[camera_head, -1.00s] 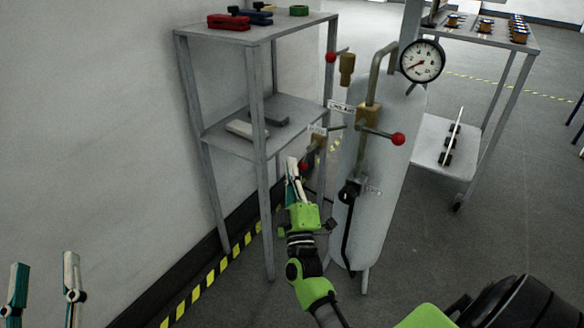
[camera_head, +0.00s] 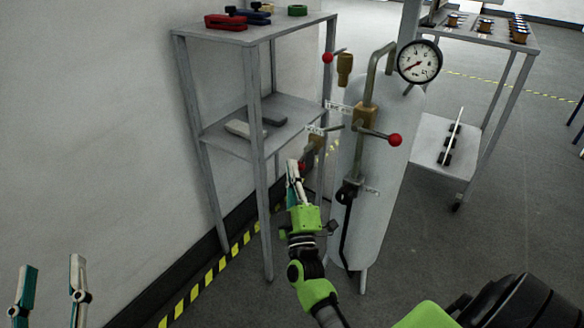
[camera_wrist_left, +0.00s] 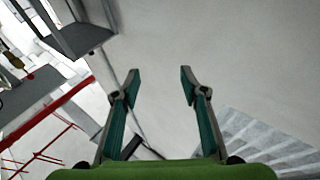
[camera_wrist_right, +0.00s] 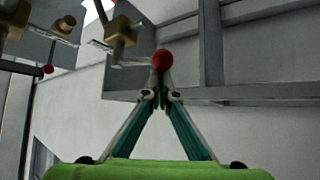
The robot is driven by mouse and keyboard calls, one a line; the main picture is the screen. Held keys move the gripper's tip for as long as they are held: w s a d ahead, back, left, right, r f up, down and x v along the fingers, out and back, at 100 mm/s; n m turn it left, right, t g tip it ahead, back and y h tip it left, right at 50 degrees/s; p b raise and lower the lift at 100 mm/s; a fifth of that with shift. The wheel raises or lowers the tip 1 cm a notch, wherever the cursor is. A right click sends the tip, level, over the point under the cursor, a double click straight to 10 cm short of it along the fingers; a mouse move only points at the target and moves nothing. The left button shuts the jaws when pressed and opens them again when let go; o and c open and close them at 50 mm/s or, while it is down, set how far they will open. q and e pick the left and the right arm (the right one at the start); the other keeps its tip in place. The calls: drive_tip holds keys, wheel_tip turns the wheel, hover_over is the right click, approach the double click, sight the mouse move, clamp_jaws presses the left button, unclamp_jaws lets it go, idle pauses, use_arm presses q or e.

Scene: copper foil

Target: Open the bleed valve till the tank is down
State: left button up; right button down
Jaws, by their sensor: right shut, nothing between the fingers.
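The pale grey tank (camera_head: 385,190) stands upright, with a round gauge (camera_head: 419,62) on top whose needle points to the lower left. A brass valve (camera_head: 317,143) on its left side has a lever ending in a red ball (camera_head: 302,167). My right gripper (camera_head: 293,166) is shut and empty, its fingertips at this ball. In the right wrist view the red ball (camera_wrist_right: 162,59) sits just at the closed tips; I cannot tell whether they touch. The valve labels are too small to read. My left gripper (camera_head: 52,268) is open and empty at lower left.
Other red-ball levers (camera_head: 395,140) are on the tank's front and at its upper left (camera_head: 327,58). A black-handled valve (camera_head: 347,193) is lower on the front. A grey shelf (camera_head: 255,32) with clamps stands to the left, close to my right gripper. A cart (camera_head: 435,150) stands behind right.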

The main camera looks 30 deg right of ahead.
use_arm(q)
wheel_tip(320, 180, down, 14)
drive_tip(key=s+a+g+y+p, duration=0.2)
drive_tip(key=a+g+p, duration=0.1)
drive_tip(key=g, duration=0.4)
drive_tip(key=s+a+f+g+y+p, duration=0.1)
drive_tip(key=s+a+f+g+p, duration=0.1)
drive_tip(key=s+f+g, duration=0.4)
drive_tip(key=s+a+f+g+y+p, duration=0.25)
drive_tip(key=s+f, duration=0.25)
drive_tip(key=s, duration=0.3)
wheel_tip(320, 180, down, 9)
drive_tip(key=g+p, duration=0.2)
drive_tip(key=p, duration=0.1)
drive_tip(key=shift+s+r+n, duration=0.2)
drive_tip(key=shift+s+n, duration=0.2)
drive_tip(key=shift+s, duration=0.05)
use_arm(e)
drive_tip(key=shift+s+d+f+n+g+y, duration=0.15)
drive_tip(key=shift+s+d+n+g+y, duration=0.2)
drive_tip(key=shift+n+y, duration=0.5)
drive_tip(key=shift+s+d+f+n+g+y, duration=0.15)
drive_tip(key=shift+s+n+g+y, duration=0.3)
drive_tip(key=shift+n, duration=0.6)
use_arm(q)
drive_tip(key=shift+a+h, duration=0.1)
drive_tip(key=shift+h, duration=0.15)
use_arm(e)
drive_tip(key=shift+s, duration=0.1)
